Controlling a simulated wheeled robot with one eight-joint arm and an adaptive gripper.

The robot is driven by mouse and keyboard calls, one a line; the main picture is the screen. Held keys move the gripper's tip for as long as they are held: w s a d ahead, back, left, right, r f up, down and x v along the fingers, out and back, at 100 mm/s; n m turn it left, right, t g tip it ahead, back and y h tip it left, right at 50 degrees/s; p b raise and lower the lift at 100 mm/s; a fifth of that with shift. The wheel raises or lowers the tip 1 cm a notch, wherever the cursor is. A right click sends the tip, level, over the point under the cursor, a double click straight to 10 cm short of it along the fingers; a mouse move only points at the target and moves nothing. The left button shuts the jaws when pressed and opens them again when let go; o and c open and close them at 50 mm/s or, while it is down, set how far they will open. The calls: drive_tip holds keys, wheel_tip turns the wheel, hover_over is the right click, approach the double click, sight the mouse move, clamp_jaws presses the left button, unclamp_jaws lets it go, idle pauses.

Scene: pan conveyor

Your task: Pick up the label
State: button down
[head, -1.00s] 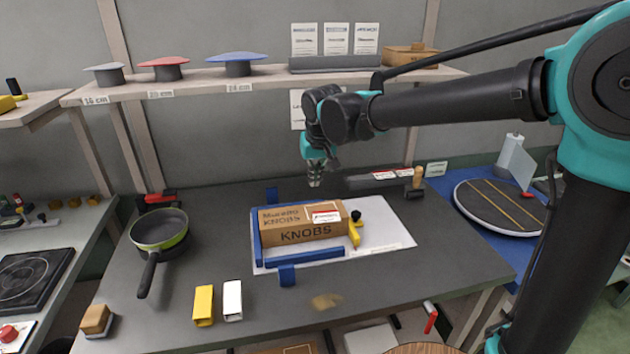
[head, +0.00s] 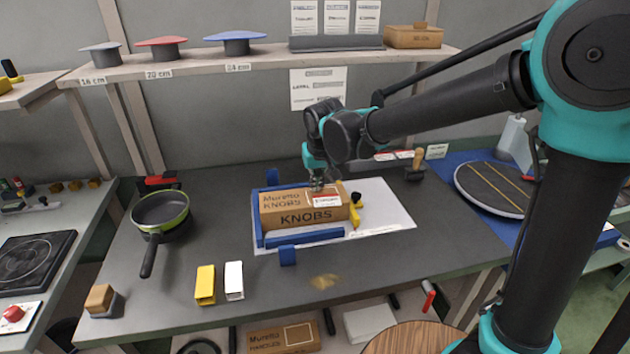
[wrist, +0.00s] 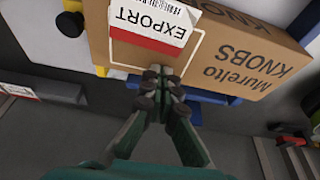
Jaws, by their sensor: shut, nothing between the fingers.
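The white label (head: 327,201) with a red band lies on top of the cardboard KNOBS box (head: 285,216). In the wrist view the label (wrist: 150,20) reads EXPORT and sits askew to the printed outline on the box (wrist: 225,45). My gripper (head: 317,187) is low over the right part of the box top, just behind the label.
The box stands on a white board (head: 385,210) between blue stops (head: 304,238), with a yellow clamp (head: 355,210) at its right end. A pan (head: 160,212) stands left. Yellow (head: 205,285) and white (head: 234,281) blocks lie in front. A shelf (head: 265,69) runs behind.

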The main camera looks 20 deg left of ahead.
sight(321, 203)
drive_tip(key=shift+s+d, duration=0.55)
drive_tip(key=shift+s, duration=0.25)
drive_tip(key=v, duration=1.2)
drive_tip(key=x, duration=0.4)
drive_tip(key=w+a+x, duration=0.1)
drive_tip(key=x, duration=0.3)
drive_tip(key=a+x, duration=0.1)
drive_tip(key=x, duration=0.3)
drive_tip(key=shift+w, duration=0.3)
drive_tip(key=shift+s+d, duration=0.55)
drive_tip(key=shift+s, duration=0.25)
